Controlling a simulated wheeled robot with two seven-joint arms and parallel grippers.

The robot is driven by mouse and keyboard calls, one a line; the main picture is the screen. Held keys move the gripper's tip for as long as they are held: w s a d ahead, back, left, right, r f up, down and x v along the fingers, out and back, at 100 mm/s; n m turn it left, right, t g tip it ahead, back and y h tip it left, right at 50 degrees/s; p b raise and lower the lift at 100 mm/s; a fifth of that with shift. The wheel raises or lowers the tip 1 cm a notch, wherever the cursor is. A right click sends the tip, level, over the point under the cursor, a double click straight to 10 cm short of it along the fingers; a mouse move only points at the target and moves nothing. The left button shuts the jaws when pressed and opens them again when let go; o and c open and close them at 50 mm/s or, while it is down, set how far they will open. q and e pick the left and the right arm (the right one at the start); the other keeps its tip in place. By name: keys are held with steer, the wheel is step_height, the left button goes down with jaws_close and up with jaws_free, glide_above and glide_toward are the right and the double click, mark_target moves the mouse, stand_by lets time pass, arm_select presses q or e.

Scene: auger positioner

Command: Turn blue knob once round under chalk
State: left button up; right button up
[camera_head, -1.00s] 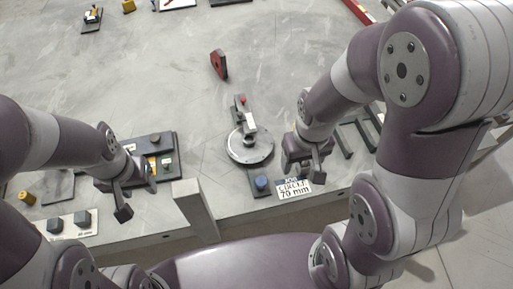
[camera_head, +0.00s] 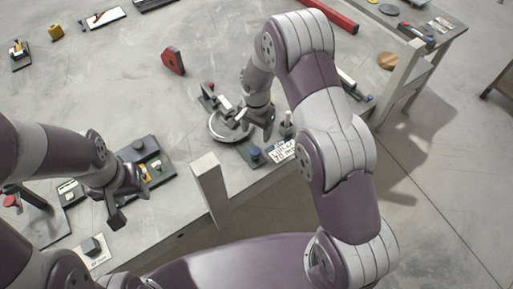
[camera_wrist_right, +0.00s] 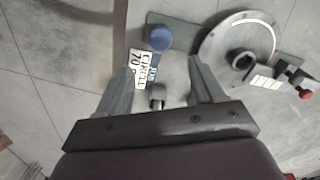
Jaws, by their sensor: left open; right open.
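The blue knob (camera_head: 255,153) sits on the near end of a dark base plate, beside the round grey disc (camera_head: 218,130). It also shows in the right wrist view (camera_wrist_right: 159,38), beyond the fingertips and apart from them. A red-tipped arm with a pale block (camera_wrist_right: 265,82) reaches over the disc; I cannot tell which part is the chalk. My right gripper (camera_head: 256,122) is open above the plate, partly hiding the disc; its spread fingers (camera_wrist_right: 158,72) show in the wrist view. My left gripper (camera_head: 128,207) is open and empty near the table's front left.
A label reading "CIRCLE 70 mm" (camera_head: 283,150) lies beside the knob. A small grey post (camera_wrist_right: 157,93) shows between the right fingers. A pale upright post (camera_head: 209,185) stands at the front edge. A red block (camera_head: 173,61) lies behind; the table's middle back is clear.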

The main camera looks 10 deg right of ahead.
mark_target(255, 150)
steer(key=f, duration=0.3)
steer(key=f+p, duration=0.1)
steer(key=f, duration=0.5)
steer(key=shift+s+a+p, duration=0.1)
steer(key=shift+a+p, duration=0.15)
steer(key=shift+p, duration=0.15)
steer(key=shift+f, duration=0.35)
steer(key=c, duration=1.1)
